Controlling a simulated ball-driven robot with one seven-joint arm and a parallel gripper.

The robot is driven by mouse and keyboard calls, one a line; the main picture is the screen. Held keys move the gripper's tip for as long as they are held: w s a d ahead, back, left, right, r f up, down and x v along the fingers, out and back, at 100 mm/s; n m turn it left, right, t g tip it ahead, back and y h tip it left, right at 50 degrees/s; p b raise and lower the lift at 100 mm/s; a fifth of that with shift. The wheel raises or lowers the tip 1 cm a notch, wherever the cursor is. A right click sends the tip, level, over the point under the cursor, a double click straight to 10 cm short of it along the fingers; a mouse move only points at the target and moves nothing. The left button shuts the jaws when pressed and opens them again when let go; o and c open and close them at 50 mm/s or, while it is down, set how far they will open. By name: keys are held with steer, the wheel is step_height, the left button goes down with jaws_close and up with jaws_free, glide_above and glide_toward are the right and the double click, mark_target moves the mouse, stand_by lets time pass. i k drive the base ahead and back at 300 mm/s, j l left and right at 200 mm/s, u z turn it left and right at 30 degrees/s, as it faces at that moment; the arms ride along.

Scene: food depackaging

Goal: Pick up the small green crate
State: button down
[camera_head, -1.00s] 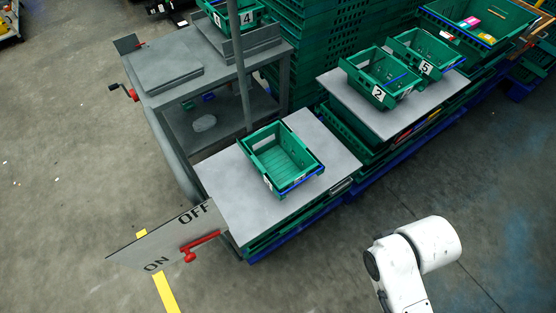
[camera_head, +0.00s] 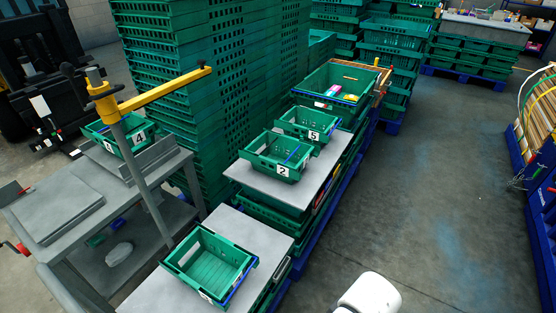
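Several small green crates are in view. An empty one (camera_head: 212,262) sits on the near grey board (camera_head: 270,237), its number label partly cut off from view. Crate 4 (camera_head: 118,136) stands on the grey metal bench at the left. A white rounded part of my arm shows at the bottom edge, right of the near crate and apart from it. My gripper is out of view.
Tall stacks of green crates (camera_head: 190,70) rise behind the boards. A grey post with a yellow arm (camera_head: 165,88) stands between the bench and near crate. A larger crate (camera_head: 335,85) holds colored packages. Open floor (camera_head: 430,190) lies at the right; a blue-framed rack (camera_head: 540,215) borders it.

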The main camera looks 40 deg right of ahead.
mark_target(269, 162)
steer(key=i+l, duration=0.2)
steer(key=i, duration=0.4)
steer(key=i+l+z, duration=0.1)
steer(key=i+l, duration=0.15)
steer(key=i, duration=0.3)
steer(key=i+l, duration=0.2)
steer(key=i, duration=0.4)
